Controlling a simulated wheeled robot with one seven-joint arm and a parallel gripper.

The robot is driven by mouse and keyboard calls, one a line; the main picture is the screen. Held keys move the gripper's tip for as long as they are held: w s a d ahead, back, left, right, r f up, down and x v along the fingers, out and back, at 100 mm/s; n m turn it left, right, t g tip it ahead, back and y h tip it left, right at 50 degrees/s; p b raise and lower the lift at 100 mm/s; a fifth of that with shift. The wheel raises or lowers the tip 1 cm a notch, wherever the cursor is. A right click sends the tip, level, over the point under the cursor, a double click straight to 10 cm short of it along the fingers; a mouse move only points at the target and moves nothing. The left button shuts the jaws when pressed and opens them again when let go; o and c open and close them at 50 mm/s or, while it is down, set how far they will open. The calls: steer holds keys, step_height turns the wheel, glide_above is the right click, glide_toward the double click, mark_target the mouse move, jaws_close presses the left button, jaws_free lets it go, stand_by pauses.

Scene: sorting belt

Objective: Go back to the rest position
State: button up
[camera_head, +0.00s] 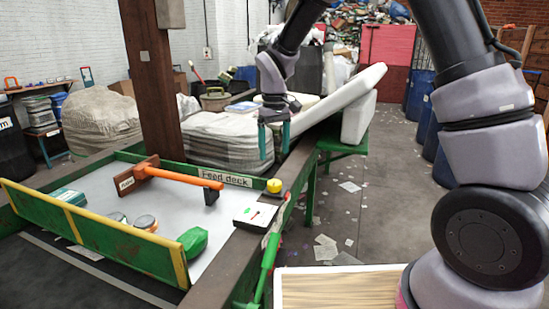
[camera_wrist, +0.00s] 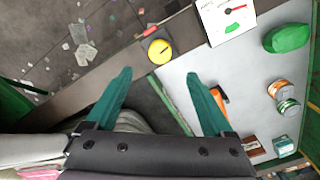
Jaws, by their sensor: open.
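My gripper (camera_head: 273,140) hangs from my arm above the far right edge of the feed deck, its teal fingers pointing down. In the wrist view my gripper (camera_wrist: 158,88) shows its two fingers spread apart with nothing between them. The feed deck (camera_head: 75,190) is a pale surface with green and yellow edges, below and to the left of my gripper. No object touches the fingers in either view.
An orange-handled tool (camera_head: 180,177), a green lump (camera_head: 194,242), cans (camera_head: 146,222) and a teal box (camera_head: 67,197) lie on the deck. A yellow button (camera_head: 274,185) and dial box (camera_head: 256,215) sit on its right edge. A wooden post (camera_head: 155,80) stands behind.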

steer(key=s+d+r+m+t+y, duration=0.1)
steer(key=s+d+r+m, duration=0.2)
steer(key=d+r, duration=0.45)
steer(key=s+d+r+m+t+y, duration=0.1)
steer(key=s+d+r+m+t, duration=0.1)
steer(key=d+r, duration=0.5)
steer(key=s+d+r+m+t, duration=0.2)
steer(key=s+d+r+m, duration=0.1)
steer(key=s+d, duration=0.2)
steer(key=s+d+r+m+t, duration=0.2)
steer(key=s+d+r+m, duration=0.1)
steer(key=s, duration=0.6)
steer(key=shift+s+d+r, duration=0.25)
steer(key=shift+d+r, duration=0.5)
steer(key=shift+d, duration=0.3)
